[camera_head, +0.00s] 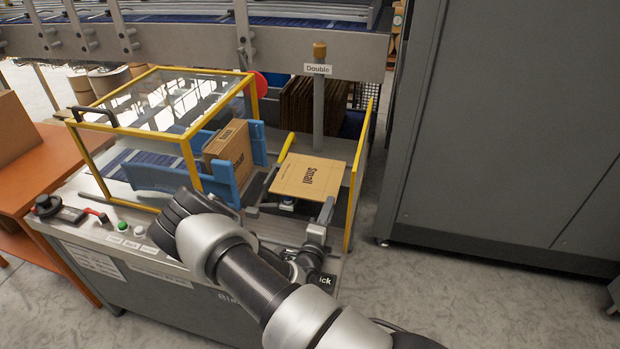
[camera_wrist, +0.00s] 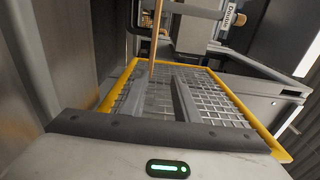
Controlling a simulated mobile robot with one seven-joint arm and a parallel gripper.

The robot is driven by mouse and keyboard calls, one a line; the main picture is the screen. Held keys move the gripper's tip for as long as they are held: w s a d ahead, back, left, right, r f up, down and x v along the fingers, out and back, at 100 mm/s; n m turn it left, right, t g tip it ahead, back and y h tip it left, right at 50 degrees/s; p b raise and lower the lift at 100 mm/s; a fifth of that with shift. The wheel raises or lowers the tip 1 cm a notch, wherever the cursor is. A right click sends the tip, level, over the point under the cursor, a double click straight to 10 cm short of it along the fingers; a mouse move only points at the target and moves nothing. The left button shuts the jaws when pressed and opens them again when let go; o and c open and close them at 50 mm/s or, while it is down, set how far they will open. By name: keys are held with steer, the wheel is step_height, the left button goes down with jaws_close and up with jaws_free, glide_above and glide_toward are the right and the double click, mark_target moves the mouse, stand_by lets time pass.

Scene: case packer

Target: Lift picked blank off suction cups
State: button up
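The blank is a flat tan cardboard sheet (camera_head: 310,177) printed "Small". It lies tilted over the pick station at the right end of the machine, with a dark suction cup (camera_head: 288,201) showing at its near edge. In the wrist view a thin tan strip (camera_wrist: 156,42), which looks like the blank edge-on, points down towards the space between my fingers. My gripper (camera_wrist: 160,90) has its two grey fingers apart. I see no contact with the strip.
A yellow-framed mesh guard (camera_head: 356,180) stands just right of the blank. A grey post labelled "Double" (camera_head: 319,105) rises behind it. To the left are an erected carton (camera_head: 229,152), blue guides (camera_head: 256,140) and a yellow-framed clear cover (camera_head: 165,100). A grey cabinet (camera_head: 500,130) stands at the right.

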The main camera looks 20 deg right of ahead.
steer(key=shift+f, duration=0.95)
steer(key=x, duration=0.7)
steer(key=shift+w+d, duration=0.15)
steer(key=shift+w, duration=0.1)
jaws_close()
